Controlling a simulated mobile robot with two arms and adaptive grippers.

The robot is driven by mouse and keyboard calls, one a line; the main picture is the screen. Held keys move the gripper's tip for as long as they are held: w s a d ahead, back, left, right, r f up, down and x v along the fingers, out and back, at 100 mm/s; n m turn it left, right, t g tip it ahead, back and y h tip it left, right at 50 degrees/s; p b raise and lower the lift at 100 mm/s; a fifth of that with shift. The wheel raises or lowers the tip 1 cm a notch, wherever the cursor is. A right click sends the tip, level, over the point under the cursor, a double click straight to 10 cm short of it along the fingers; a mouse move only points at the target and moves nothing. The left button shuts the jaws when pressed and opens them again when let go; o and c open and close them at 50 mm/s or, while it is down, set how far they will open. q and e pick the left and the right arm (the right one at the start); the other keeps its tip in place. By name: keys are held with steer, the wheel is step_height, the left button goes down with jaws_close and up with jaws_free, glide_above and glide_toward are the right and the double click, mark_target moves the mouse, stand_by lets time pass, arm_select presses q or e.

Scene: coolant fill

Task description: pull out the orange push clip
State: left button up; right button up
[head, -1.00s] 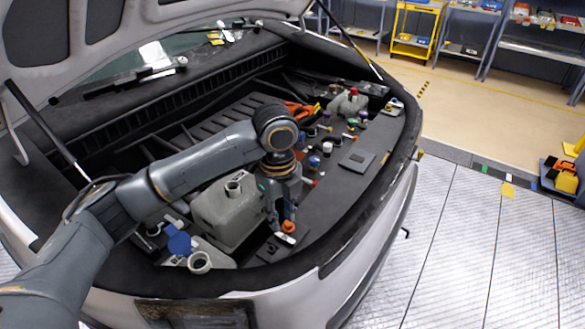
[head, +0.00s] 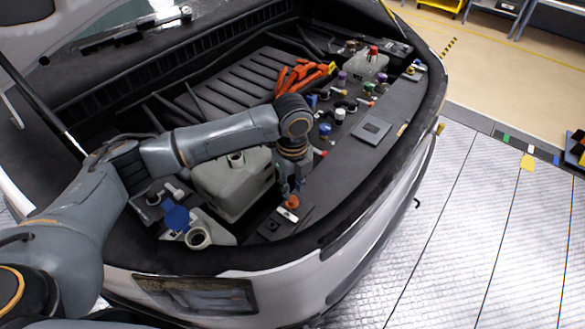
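The orange push clip (head: 291,202) shows as a small orange piece at the front of the engine bay, on a dark panel near the bumper edge. My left gripper (head: 290,194) points down right over it, with its fingertips at the clip. The fingers are small and partly cover the clip, so I cannot tell whether they are closed on it or only around it. My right gripper is not in view.
A grey tank (head: 228,190) stands left of my gripper. An open filler neck (head: 198,238) and a blue cap (head: 176,218) are at the front left. Coloured caps and connectors lie to the right, with orange cables (head: 300,75) behind. The raised hood is at upper left.

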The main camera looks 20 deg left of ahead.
mark_target(292, 199)
arm_select(q)
step_height(292, 199, down, 3)
steer(key=shift+f, duration=0.4)
steer(key=shift+c, duration=0.6)
jaws_close()
steer(key=shift+c, duration=0.5)
jaws_free()
jaws_close()
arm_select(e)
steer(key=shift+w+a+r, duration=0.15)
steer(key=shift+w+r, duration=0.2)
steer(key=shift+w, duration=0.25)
arm_select(q)
steer(key=shift+r+p, duration=0.2)
steer(key=shift+p, duration=0.25)
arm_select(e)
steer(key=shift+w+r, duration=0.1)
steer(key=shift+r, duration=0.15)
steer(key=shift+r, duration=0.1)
